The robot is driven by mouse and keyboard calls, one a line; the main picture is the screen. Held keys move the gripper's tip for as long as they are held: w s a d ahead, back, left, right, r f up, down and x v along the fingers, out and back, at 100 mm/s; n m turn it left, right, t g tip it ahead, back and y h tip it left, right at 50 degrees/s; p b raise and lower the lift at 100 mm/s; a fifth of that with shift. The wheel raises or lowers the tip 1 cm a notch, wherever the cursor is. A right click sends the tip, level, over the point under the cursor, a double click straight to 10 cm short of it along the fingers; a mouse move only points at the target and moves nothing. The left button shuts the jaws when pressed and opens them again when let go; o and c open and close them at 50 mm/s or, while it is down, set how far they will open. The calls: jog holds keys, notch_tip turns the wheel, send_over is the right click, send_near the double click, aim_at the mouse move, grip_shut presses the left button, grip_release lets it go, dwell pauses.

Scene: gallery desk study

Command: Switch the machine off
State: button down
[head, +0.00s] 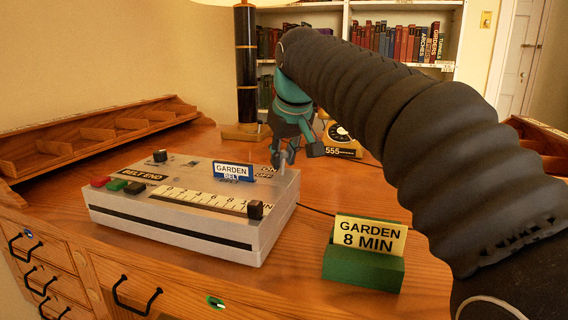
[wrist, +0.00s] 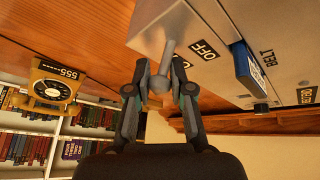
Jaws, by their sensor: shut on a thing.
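The machine (head: 180,232) is a pale grey box on the desk, with a slider scale, coloured buttons and a BELT END label. Its lever (head: 283,160) stands at the right back edge, beside a small ON/OFF label (head: 267,171). In the wrist view the grey lever (wrist: 168,58) ends in a round knob, with the OFF label (wrist: 203,50) close by. My gripper (wrist: 160,86) is shut on the lever knob, a finger on each side. In the head view my gripper (head: 293,153) hangs over that corner. I cannot tell which position the lever is in.
A blue GARDEN BELT plate (head: 234,172) stands on the machine near the lever. A green holder (head: 362,268) with a GARDEN 8 MIN card stands to the right. A yellow telephone (head: 341,135) and a dark lamp column (head: 246,70) are behind.

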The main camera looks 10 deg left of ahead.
aim_at(278, 178)
jog(key=t+b, duration=0.1)
jog(key=b, duration=0.1)
jog(key=s+t+b, duration=0.1)
jog(key=t+b, duration=0.2)
jog(key=b, duration=0.1)
jog(key=shift+s+a+f+n+b, duration=0.15)
jog(key=shift+s+f+n+b, duration=0.15)
jog(key=shift+s+n+b, duration=0.1)
jog(key=t, duration=0.1)
jog(key=t+b, duration=0.1)
jog(key=shift+s+r+t, duration=0.25)
jog(key=shift+s+t, duration=0.15)
jog(key=shift+s+n+t+h, duration=0.15)
jog(key=shift+n+t+h, duration=0.15)
jog(key=shift+t, duration=0.2)
jog(key=c, duration=1)
grip_release()
jog(key=shift+s, duration=0.15)
jog(key=v, duration=1.1)
jog(key=shift+s, duration=0.45)
